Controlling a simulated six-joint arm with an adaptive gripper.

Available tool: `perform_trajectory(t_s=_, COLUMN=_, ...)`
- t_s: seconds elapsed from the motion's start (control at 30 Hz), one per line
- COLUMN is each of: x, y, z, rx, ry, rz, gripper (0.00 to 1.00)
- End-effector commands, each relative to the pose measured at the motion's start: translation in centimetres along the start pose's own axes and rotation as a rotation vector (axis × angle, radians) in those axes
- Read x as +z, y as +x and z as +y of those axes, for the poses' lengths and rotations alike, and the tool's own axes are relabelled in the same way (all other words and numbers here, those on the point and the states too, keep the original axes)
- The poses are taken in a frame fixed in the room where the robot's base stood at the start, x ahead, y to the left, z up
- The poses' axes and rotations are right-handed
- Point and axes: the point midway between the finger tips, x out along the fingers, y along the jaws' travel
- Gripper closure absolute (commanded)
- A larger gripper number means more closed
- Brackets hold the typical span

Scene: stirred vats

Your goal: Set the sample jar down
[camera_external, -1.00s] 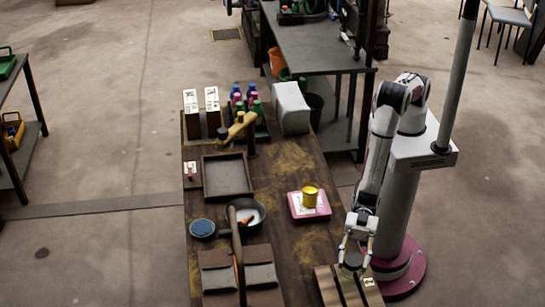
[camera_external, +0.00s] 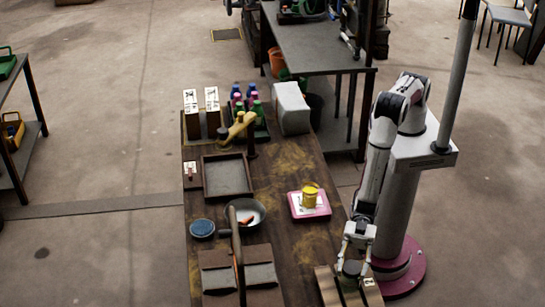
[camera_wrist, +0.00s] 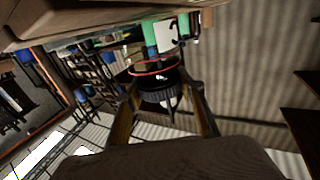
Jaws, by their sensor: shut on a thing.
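The sample jar (camera_external: 352,268) is a small dark shape between the fingers of my gripper (camera_external: 355,264) in the external view. It is at the wooden slatted rack (camera_external: 328,287) at the near right end of the bench. In the wrist view my gripper (camera_wrist: 163,108) is shut on the jar, with a finger on each side. The jar shows a black ribbed part (camera_wrist: 160,94) and a reddish ring above it. I cannot tell whether the jar touches the rack.
A yellow tin (camera_external: 310,197) stands on a pink-edged scale (camera_external: 297,209) behind the rack. A pan (camera_external: 257,220), an empty dark tray (camera_external: 228,177) and a blue-topped round dish (camera_external: 202,228) are farther left. Bare bench lies between the scale and the pan.

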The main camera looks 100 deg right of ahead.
Motion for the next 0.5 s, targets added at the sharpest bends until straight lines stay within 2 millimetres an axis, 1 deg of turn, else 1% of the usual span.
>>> perform_trajectory(t_s=0.1, x=0.24, y=0.01, z=0.00, rx=0.000, ry=0.000, rz=0.000, gripper=0.83)
perform_trajectory(t_s=0.13, x=0.25, y=0.00, z=0.00, rx=0.000, ry=0.000, rz=0.000, gripper=0.56)
perform_trajectory(t_s=0.17, x=0.23, y=0.00, z=0.00, rx=0.000, ry=0.000, rz=0.000, gripper=0.49)
perform_trajectory(t_s=0.2, x=0.23, y=0.00, z=0.00, rx=0.000, ry=0.000, rz=0.000, gripper=0.45)
perform_trajectory(t_s=0.5, x=0.23, y=-0.01, z=0.00, rx=0.000, ry=0.000, rz=0.000, gripper=0.45)
